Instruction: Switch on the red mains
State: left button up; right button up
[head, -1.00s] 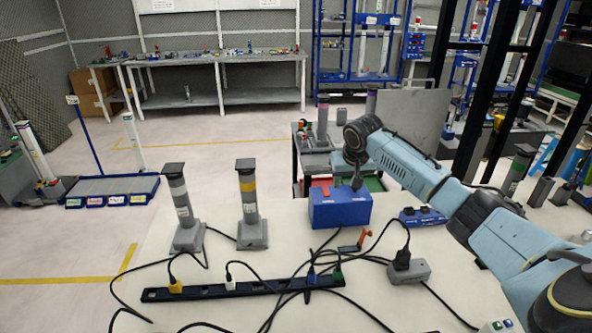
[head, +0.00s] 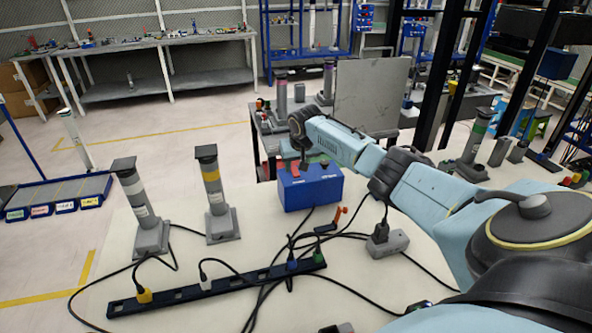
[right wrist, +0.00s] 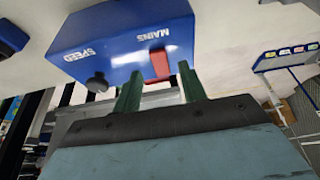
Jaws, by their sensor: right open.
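A blue box (head: 312,189) stands on the pale tabletop in the head view. In the right wrist view the blue box (right wrist: 125,40) bears the white words MAINS and SPEED, with a dark round knob (right wrist: 97,82) by SPEED. A red switch part (right wrist: 160,65) sits by MAINS. My right gripper (head: 303,165) is at the top of the box in the head view. In the wrist view my right gripper (right wrist: 157,82) is open, its green fingers spread near the red part. I cannot tell whether a finger touches it. My left gripper is out of view.
A black power strip (head: 220,284) with several plugs and trailing cables lies in front of the box. Two grey posts stand at the left; one has a yellow band (head: 213,190). A grey socket block (head: 388,243) lies at the right. A grey panel (head: 370,95) stands behind.

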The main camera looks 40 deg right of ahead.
aim_at(295, 172)
jog(key=shift+x, duration=1.1)
